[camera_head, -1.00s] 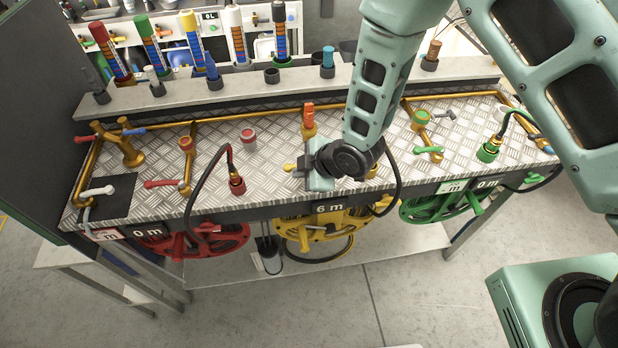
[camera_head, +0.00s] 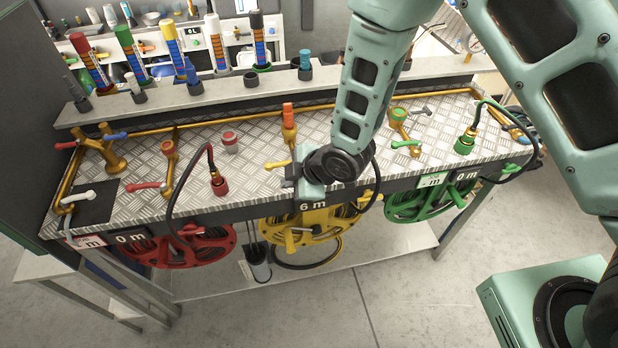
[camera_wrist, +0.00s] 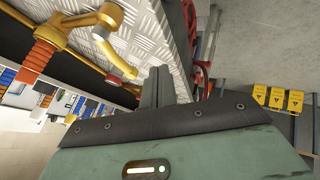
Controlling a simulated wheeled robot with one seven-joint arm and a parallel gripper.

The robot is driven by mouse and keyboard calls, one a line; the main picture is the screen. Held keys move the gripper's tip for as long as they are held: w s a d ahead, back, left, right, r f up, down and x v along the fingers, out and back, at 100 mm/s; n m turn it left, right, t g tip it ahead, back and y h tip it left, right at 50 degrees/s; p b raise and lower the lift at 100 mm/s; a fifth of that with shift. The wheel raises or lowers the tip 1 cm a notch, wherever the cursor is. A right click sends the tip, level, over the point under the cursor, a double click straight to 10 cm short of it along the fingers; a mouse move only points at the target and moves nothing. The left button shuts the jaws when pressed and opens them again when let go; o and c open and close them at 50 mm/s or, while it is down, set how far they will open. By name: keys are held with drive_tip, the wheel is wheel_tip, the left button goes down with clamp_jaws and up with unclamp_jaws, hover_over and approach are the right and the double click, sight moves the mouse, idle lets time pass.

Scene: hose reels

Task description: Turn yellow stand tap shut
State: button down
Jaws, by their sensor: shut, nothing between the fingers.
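The yellow stand tap stands at the middle of the bench, a brass post with an orange top (camera_head: 288,116). Its yellow lever (camera_head: 277,165) points left in the head view, just left of my gripper (camera_head: 292,173). In the wrist view the brass post with its ribbed orange part (camera_wrist: 38,58) is at upper left, and the yellow lever (camera_wrist: 118,62) comes down close to my fingers (camera_wrist: 158,78). My fingers are shut and empty. I cannot tell whether they touch the lever. My arm hides the bench area right of the tap.
The yellow reel (camera_head: 300,225) below reads 6 m. A red reel (camera_head: 185,246) and a green reel (camera_head: 425,200) flank it, both reading 0 m. A red-levered tap (camera_head: 165,180) and a black hose with a red end (camera_head: 219,183) are left; a green-levered tap (camera_head: 400,125) is right.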

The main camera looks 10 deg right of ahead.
sight(272, 168)
drive_tip(key=b+v, duration=0.2)
drive_tip(key=v, duration=0.6)
drive_tip(key=s+d+f+n+t+y+b, duration=0.2)
drive_tip(key=d+f+n+t+y+b, duration=0.2)
drive_tip(key=f+n+t+y+b, duration=0.25)
drive_tip(key=shift+n+g+y, duration=0.25)
drive_tip(key=shift+n+g, duration=0.7)
drive_tip(key=p+x, duration=0.1)
drive_tip(key=x, duration=0.2)
drive_tip(key=w+p+x, duration=0.1)
drive_tip(key=x, duration=0.3)
drive_tip(key=r+p+x, duration=0.1)
drive_tip(key=x, duration=0.3)
drive_tip(key=shift+w+d, duration=0.2)
drive_tip(key=shift+w, duration=0.1)
drive_tip(key=shift+w+a+f+p, duration=0.15)
drive_tip(key=shift+w+f+p, duration=0.25)
drive_tip(key=shift+w, duration=0.3)
drive_tip(key=shift+w, duration=0.1)
